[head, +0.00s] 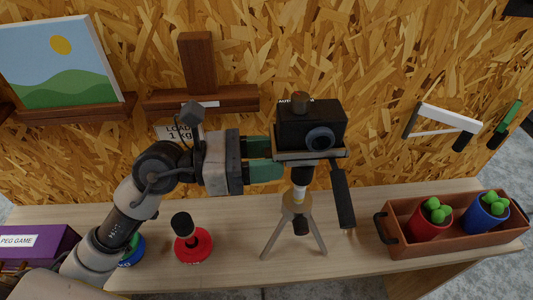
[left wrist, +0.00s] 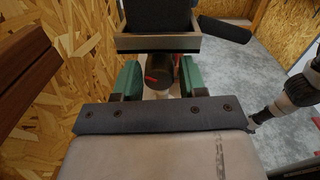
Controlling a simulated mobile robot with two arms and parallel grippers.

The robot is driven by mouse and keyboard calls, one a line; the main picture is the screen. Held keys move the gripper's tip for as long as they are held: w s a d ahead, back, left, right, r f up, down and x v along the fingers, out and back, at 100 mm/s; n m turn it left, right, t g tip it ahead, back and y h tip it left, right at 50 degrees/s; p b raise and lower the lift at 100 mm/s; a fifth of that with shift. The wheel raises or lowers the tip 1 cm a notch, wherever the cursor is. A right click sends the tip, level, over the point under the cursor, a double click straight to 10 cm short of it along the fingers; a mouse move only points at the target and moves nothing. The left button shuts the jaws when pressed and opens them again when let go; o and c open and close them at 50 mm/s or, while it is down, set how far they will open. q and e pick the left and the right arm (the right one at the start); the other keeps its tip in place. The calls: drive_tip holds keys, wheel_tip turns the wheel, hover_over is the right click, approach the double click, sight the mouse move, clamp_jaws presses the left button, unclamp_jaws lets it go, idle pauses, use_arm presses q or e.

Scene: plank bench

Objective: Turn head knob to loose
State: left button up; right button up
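A black camera (head: 311,125) sits on the head of a small tripod (head: 296,205), which stands upright on the bench. A black pan handle (head: 342,195) slants down to the right from the head. My left gripper (head: 283,158) reaches in from the left, just under the camera plate. In the left wrist view its green fingers lie on both sides of the dark round head knob (left wrist: 161,74), which fills the gap between them. Red marks show by the knob. In the head view the knob is hidden by the fingers and plate. My right gripper is not in view.
A red-based object with a black knob (head: 193,243) stands left of the tripod. A brown tray (head: 437,242) holds red and blue pots on the right. A purple box (head: 38,248) lies at the left. A wall shelf (head: 225,99) is behind my arm.

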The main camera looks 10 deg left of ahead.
use_arm(q)
drive_tip(key=c, duration=0.6)
drive_tip(key=shift+r+n+p, duration=0.1)
drive_tip(key=shift+n+p, duration=0.6)
drive_tip(key=shift+n, duration=0.1)
drive_tip(key=o, duration=1)
drive_tip(key=shift+c, duration=0.2)
drive_tip(key=shift+a, duration=0.1)
drive_tip(key=b+v, duration=0.5)
drive_tip(key=v, duration=0.5)
drive_tip(key=shift+a+b, duration=0.3)
drive_tip(key=shift+b, duration=0.05)
